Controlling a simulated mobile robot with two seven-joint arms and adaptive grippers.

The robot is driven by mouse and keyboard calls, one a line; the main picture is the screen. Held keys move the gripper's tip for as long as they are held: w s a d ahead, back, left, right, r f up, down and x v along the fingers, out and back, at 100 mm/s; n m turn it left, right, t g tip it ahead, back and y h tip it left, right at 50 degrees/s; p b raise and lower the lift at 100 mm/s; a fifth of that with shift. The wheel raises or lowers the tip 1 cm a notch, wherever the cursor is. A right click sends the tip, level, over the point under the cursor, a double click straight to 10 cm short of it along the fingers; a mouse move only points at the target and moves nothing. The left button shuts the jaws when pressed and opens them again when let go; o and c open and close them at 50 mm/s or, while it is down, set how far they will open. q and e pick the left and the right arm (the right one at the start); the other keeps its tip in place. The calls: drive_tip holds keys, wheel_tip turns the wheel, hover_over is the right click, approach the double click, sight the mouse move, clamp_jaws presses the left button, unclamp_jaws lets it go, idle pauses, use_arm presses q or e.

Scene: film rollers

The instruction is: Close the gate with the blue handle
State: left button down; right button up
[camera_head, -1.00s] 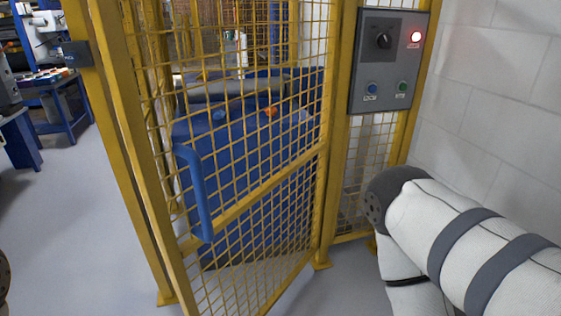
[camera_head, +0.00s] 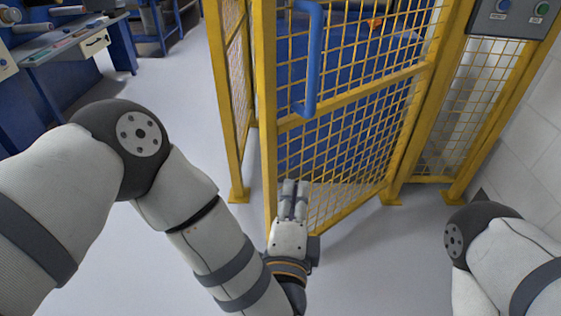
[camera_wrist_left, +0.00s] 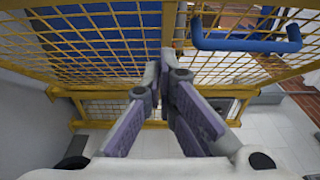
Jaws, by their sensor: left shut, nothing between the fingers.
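The yellow mesh gate (camera_head: 345,108) stands ajar, its free edge toward me and in front of the yellow post on its left. Its blue handle (camera_head: 313,60) is upright on the free-edge side. The handle also shows at the upper right of the left wrist view (camera_wrist_left: 248,44). My left gripper (camera_head: 294,184) is shut and empty, low by the gate's free edge and below the handle. In the left wrist view my fingers (camera_wrist_left: 165,82) point at the gate; I cannot tell whether they touch it. My right gripper is out of view.
A grey control panel (camera_head: 513,15) hangs on the fence at the upper right, beside a white block wall (camera_head: 528,135). A blue bin shows behind the mesh. A blue workbench (camera_head: 70,45) stands at the upper left. The grey floor (camera_head: 185,105) between is clear.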

use_arm(q)
drive_tip(key=w, duration=0.4)
drive_tip(key=w+a+b, duration=0.1)
drive_tip(key=w, duration=0.8)
drive_tip(key=shift+w+a, duration=0.1)
drive_tip(key=shift+a, duration=0.05)
